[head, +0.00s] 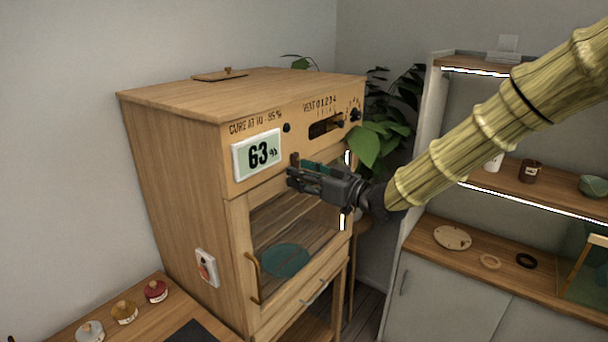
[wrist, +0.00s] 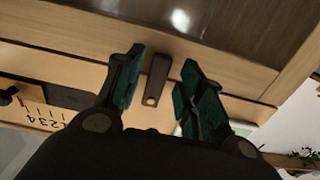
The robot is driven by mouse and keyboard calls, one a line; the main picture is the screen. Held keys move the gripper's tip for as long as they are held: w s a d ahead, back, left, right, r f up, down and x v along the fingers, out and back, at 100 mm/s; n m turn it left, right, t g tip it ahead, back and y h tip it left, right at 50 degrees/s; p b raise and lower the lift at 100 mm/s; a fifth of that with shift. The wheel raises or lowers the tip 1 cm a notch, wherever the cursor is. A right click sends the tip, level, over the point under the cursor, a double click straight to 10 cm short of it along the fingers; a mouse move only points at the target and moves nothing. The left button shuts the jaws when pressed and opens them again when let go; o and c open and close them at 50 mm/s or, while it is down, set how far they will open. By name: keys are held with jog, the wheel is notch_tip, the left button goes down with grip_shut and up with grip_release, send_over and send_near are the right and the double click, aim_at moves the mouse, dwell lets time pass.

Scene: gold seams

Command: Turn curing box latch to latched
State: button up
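The curing box (head: 175,190) is a wooden cabinet with a glass door and a control panel above it. Its latch (wrist: 157,78) is a small dark brown bar with a brass pivot, at the seam between panel and door. It lies lengthwise between my fingers. In the head view the latch (head: 295,159) shows only in part beside my gripper. My gripper (wrist: 164,62) is open, with one green-padded finger on each side of the latch and visible gaps. In the head view, my gripper (head: 296,176) is at the door's top edge. Contact is not visible.
A display (head: 257,154) reading 63% is left of the latch, and a vent slider (head: 327,126) is above right. The door has a brass handle (head: 252,279). A plant (head: 375,135) and shelves (head: 535,185) stand to the right. Small jars (head: 124,312) sit on the front-left table.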

jog(key=shift+d+r, duration=0.1)
jog(key=v, duration=1.2)
jog(key=s+d+f+m+g+h+b, duration=0.1)
jog(key=s+f+m+h, duration=0.25)
jog(key=f, duration=0.95)
jog(key=s+d+f+m+g+h+b, duration=0.15)
jog(key=s+f, duration=0.25)
jog(key=f, duration=0.9)
jog(key=s+d+f+m+g+h, duration=0.1)
jog(key=s+f+m+h, duration=0.2)
jog(key=f, duration=1)
jog(key=s+d+f+m+g+h+b, duration=0.1)
jog(key=s+d+f+g+h, duration=0.1)
jog(key=s+f, duration=0.5)
jog(key=s+d+f+m+g+h+b, duration=0.1)
jog(key=s+d+f, duration=0.4)
jog(key=s, duration=0.9)
jog(key=s+d+f+m+g+h+b, duration=0.1)
jog(key=s+d+f+g+h, duration=0.2)
jog(key=s+f, duration=0.7)
jog(key=shift+s+d+f+g+h, duration=0.25)
jog(key=shift+s+d+g+h, duration=0.1)
jog(key=shift+g, duration=0.2)
